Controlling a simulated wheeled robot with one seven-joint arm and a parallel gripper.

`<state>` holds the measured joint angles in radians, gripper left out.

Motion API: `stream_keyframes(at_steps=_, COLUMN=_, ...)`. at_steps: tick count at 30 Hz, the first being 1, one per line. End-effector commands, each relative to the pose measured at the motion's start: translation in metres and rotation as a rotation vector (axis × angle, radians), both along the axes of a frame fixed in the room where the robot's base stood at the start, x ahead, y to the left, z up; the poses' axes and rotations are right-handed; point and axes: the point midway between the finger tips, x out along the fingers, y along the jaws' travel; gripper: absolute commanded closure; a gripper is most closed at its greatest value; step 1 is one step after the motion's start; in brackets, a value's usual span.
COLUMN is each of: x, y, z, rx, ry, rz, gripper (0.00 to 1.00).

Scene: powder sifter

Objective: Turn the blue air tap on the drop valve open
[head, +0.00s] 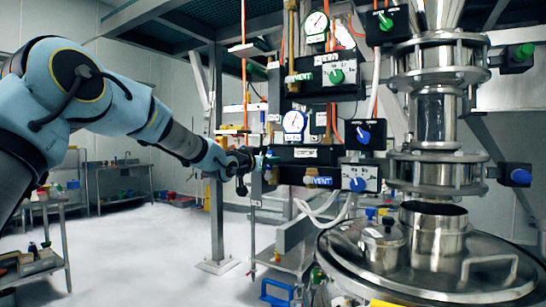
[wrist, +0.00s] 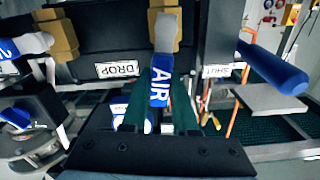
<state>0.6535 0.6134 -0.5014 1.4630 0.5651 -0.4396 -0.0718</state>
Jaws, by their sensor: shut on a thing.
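The blue air tap handle (wrist: 161,82), marked AIR in white, hangs from a brass fitting in the middle of the wrist view. The fitting sits on the black drop valve body (wrist: 110,38), which carries a DROP label (wrist: 117,69). My gripper (wrist: 160,98) is shut on the handle, with one dark finger on each side of it. In the head view my gripper (head: 246,164) is at the left end of the drop valve body (head: 305,155). My gripper hides most of the tap there.
A blue vent handle (head: 318,181) sits on the drop valve's near side. A panel with a blue knob (head: 358,184) is to its right. A similar valve with a green knob (head: 337,76) is above. A blue rod (wrist: 272,66) and a SHUT label (wrist: 216,71) are right of my gripper.

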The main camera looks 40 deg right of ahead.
Motion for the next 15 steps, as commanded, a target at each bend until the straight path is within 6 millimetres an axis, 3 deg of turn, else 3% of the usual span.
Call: stream_keyframes(at_steps=15, x=0.0105, y=0.0029, z=-0.0008, rx=-0.042, ry=0.168, rz=0.001, gripper=1.0)
